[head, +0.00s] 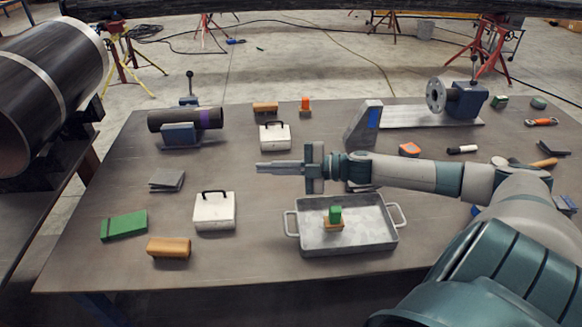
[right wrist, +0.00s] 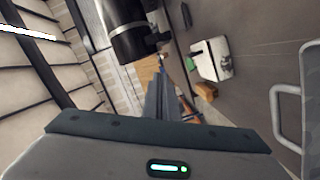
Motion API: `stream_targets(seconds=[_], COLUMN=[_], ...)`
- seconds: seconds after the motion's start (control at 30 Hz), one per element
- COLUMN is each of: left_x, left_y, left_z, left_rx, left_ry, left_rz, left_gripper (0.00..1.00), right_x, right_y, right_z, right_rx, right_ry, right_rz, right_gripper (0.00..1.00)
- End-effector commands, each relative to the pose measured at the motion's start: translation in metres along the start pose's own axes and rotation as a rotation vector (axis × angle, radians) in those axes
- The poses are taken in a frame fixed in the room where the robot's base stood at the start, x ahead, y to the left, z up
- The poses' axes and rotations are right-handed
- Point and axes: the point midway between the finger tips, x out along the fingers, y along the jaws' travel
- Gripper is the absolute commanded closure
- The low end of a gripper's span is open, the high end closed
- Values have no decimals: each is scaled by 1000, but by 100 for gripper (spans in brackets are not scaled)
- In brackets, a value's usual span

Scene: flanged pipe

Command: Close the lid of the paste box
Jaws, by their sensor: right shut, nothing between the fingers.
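Two white boxes with black handles stand on the table, a near one (head: 214,212) left of the tray and a far one (head: 275,138) behind my right gripper. I cannot tell which is the paste box. Both look closed in the head view, but their lids are too small to judge surely. The near box also shows in the right wrist view (right wrist: 212,62), right of the fingers. My right gripper (head: 260,168) is shut and empty, pointing left above the table between the two boxes. Its fingers (right wrist: 158,98) show in the right wrist view. My left gripper is out of view.
A metal tray (head: 355,240) with small blocks stands right of the near box. A green block (head: 124,225), a tan block (head: 168,247) and a grey stack (head: 167,180) lie left. A dark pipe piece (head: 170,120) rests behind. The front table edge is clear.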

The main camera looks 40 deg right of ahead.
Motion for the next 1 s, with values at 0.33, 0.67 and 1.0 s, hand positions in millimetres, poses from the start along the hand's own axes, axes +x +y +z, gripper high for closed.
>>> stream_targets(seconds=[0.33, 0.67, 1.0], left_x=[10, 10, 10], left_y=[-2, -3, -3], left_z=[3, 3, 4], left_rx=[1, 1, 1], left_ry=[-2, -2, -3], left_rz=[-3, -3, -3], left_gripper=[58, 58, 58], right_x=[-32, -53, -59], right_y=[4, 8, 11], right_z=[3, 4, 4], right_rx=[0, 2, -1], right_ry=[-1, -1, 1], right_rz=[-3, -1, 0], right_gripper=[100, 100, 100])
